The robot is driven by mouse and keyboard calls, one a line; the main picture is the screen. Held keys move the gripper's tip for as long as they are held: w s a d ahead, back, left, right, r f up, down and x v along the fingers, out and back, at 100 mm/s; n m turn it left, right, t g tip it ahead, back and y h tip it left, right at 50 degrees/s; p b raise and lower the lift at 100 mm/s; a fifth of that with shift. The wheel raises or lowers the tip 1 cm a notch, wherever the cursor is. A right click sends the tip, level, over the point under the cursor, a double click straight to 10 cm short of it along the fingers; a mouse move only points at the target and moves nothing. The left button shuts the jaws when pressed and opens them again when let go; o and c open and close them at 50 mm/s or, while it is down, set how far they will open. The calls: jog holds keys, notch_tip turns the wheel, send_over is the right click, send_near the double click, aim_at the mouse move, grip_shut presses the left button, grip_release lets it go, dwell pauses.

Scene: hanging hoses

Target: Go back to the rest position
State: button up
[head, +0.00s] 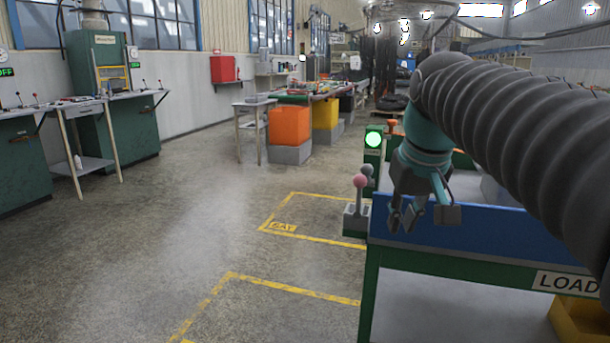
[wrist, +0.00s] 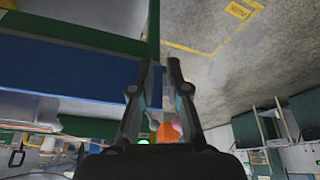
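My gripper (head: 418,214) points down in front of the blue panel of the LOAD bench (head: 480,237), at the right of the head view. In the wrist view, its two dark fingers (wrist: 160,65) stand apart with a narrow gap and nothing between them. A thick grey ribbed hose or sleeve (head: 520,125) covers much of my arm and the right side of the head view. The blue panel (wrist: 65,75) also shows at the left of the wrist view. I cannot tell whether the gripper touches the bench.
Levers with pink and grey knobs (head: 361,183) stand just left of my gripper, beside a lit green lamp (head: 374,139). A yellow bin (head: 580,322) sits under the bench. Yellow-marked floor (head: 290,290) to the left is clear. Green machines (head: 110,90) stand far left.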

jog(key=s+f+m+t, duration=0.1)
jog(key=s+f, duration=1.4)
jog(key=f, duration=0.4)
jog(key=shift+s+t, duration=0.3)
jog(key=shift+s, duration=0.05)
jog(key=shift+d, duration=0.15)
